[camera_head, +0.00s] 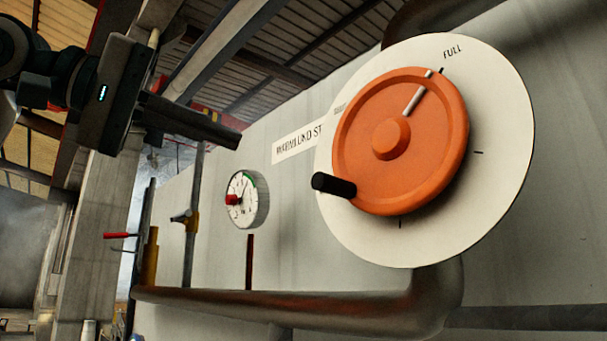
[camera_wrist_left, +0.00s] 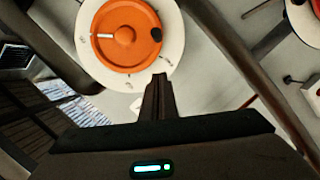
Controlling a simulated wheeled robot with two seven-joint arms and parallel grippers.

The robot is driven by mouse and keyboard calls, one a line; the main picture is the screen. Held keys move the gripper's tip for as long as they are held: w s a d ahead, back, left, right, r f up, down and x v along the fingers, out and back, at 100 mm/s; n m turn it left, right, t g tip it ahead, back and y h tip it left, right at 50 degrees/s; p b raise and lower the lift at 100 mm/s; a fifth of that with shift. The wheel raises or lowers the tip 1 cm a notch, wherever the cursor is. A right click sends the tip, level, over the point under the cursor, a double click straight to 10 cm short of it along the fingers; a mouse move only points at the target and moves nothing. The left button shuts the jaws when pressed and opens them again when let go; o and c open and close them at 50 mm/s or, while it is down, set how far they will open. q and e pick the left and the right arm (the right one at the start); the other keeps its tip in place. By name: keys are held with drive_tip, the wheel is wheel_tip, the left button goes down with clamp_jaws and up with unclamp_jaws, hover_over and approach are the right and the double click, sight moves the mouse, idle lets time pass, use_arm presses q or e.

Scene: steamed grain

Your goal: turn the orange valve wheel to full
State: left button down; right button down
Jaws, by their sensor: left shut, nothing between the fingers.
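The orange valve wheel (camera_head: 440,150) sits on a round white dial plate (camera_head: 500,190) on the wall. Its white pointer line (camera_head: 413,100) points up and right, close to the black tick by the FULL label (camera_head: 453,51), slightly left of it. A black handle knob (camera_head: 333,185) sticks out at the wheel's lower left. My left gripper (camera_head: 236,138) is shut and empty, left of the plate and apart from the knob. In the left wrist view the fingertips (camera_wrist_left: 159,77) appear beside the plate's edge, below the wheel (camera_wrist_left: 127,50). My right gripper is not in view.
A thick pipe (camera_head: 330,312) runs below the dial. A round gauge (camera_head: 247,200) with a red centre and a name sign (camera_head: 298,145) are on the wall left of the wheel. Thin upright pipes with a red lever (camera_head: 120,235) stand at the left.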

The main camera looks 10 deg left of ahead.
use_arm(q)
drive_tip(key=w+d+f+p, duration=0.3)
drive_tip(key=w+d+p, duration=0.1)
drive_tip(key=d, duration=0.5)
drive_tip(key=shift+w+d+f, duration=0.15)
drive_tip(key=shift+w+f, duration=0.2)
drive_tip(key=shift+w, duration=0.2)
idle(0.4)
